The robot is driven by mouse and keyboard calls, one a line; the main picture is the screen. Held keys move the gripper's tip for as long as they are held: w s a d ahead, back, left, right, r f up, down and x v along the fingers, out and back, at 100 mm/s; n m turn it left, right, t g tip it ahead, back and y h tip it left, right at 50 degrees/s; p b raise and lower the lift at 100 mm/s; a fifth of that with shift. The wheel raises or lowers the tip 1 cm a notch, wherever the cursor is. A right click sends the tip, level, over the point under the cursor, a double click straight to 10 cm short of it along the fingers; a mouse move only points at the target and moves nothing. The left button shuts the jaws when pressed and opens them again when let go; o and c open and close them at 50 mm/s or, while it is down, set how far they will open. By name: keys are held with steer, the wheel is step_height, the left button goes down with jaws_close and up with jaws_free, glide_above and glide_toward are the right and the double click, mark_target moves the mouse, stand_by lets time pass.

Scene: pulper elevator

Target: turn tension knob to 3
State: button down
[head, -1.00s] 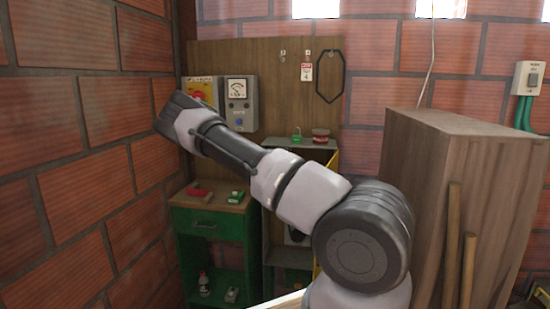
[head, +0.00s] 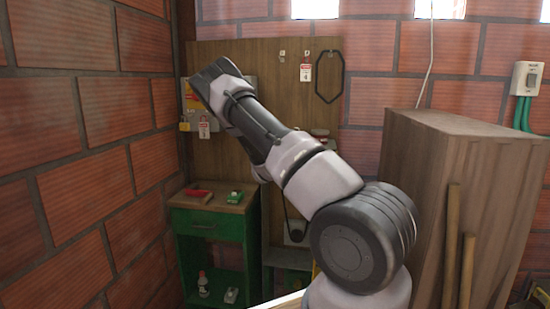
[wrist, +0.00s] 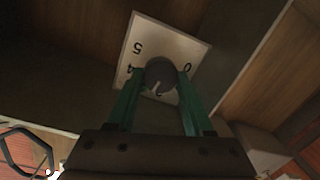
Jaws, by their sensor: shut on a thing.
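In the wrist view a round dark tension knob (wrist: 159,77) sits on a tilted white dial plate (wrist: 178,45). The figures 5, 4 and 0 show on the plate; the other figures are hidden or too unclear to read. A pale mark on the knob points toward the bottom of the picture, between the 4 and the 0; the exact figure I cannot tell. My gripper (wrist: 161,72) has its green fingers on either side of the knob and is shut on it. In the head view my arm hides the knob and the fingers.
A green cabinet (head: 210,224) with small items stands below. A tall wooden cabinet (head: 455,135) stands right of my arm. A brick wall (head: 80,180) bounds the left.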

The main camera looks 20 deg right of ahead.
steer(key=shift+m, duration=1)
steer(key=shift+c, duration=1.5)
jaws_free()
steer(key=shift+s, duration=0.15)
steer(key=v, duration=1)
steer(key=shift+s, duration=0.35)
steer(key=shift+a, duration=0.1)
